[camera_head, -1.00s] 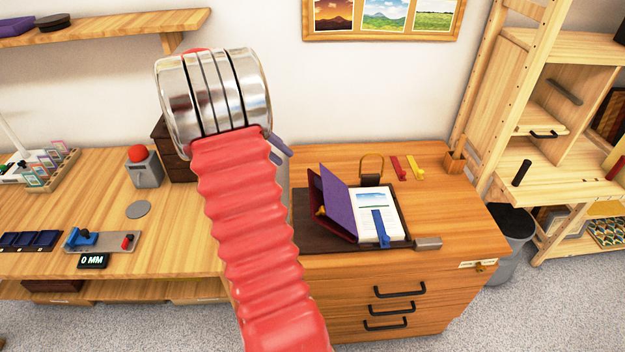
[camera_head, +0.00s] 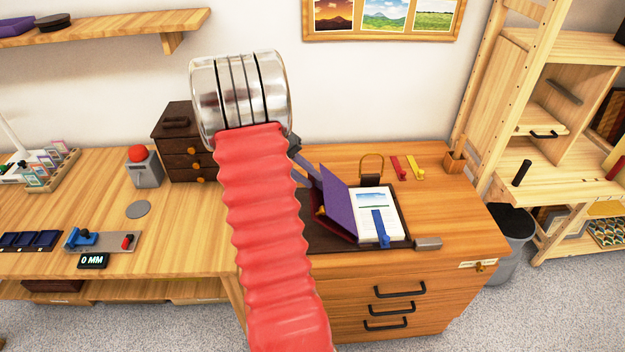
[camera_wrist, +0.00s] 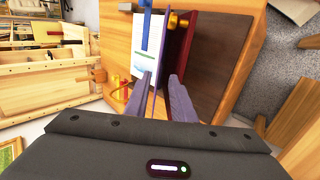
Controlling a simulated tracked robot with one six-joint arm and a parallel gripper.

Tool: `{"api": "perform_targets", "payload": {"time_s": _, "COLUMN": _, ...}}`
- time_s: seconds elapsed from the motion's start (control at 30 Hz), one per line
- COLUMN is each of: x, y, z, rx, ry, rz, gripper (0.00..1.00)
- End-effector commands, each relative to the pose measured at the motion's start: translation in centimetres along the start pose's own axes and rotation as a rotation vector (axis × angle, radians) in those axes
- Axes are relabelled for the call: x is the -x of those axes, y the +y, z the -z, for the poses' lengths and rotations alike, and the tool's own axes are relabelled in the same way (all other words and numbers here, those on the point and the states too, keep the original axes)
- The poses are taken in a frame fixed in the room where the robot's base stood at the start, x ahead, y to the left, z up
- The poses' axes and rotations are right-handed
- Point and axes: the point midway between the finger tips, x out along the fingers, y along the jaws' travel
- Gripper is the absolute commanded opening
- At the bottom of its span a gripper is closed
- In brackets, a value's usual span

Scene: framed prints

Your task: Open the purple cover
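The purple cover (camera_head: 338,200) stands tilted up at the left of an open book, its dark red side facing left. A white page (camera_head: 368,203) with a small landscape picture and a blue strap (camera_head: 381,228) lies to its right. My gripper (camera_head: 309,168) is at the cover's upper left edge, partly hidden behind my red arm. In the wrist view my gripper (camera_wrist: 162,98) has its two fingers apart, with the thin edge of the purple cover (camera_wrist: 161,62) seeming to lie between them. I cannot tell whether either finger touches it. A yellow knob (camera_wrist: 178,20) shows on the red side.
The book lies on a dark mat (camera_head: 402,228) on a wooden drawer cabinet (camera_head: 450,215). A grey block (camera_head: 428,243) sits at the mat's front right corner. A small drawer box (camera_head: 185,150) stands left.

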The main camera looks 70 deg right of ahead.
Motion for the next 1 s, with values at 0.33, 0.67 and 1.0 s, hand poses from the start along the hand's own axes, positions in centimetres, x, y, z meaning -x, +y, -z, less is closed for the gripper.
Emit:
{"api": "perform_targets", "payload": {"time_s": 0.33, "x": -1.8, "y": 0.0, "z": 0.0, "rx": 0.0, "ry": 0.001, "rz": 0.0, "gripper": 0.23}}
{"api": "perform_targets", "payload": {"time_s": 0.67, "x": -1.7, "y": 0.0, "z": 0.0, "rx": 0.0, "ry": 0.001, "rz": 0.0, "gripper": 0.11}}
{"api": "perform_targets", "payload": {"time_s": 1.0, "x": -1.7, "y": 0.0, "z": 0.0, "rx": 0.0, "ry": 0.001, "rz": 0.0, "gripper": 0.0}}
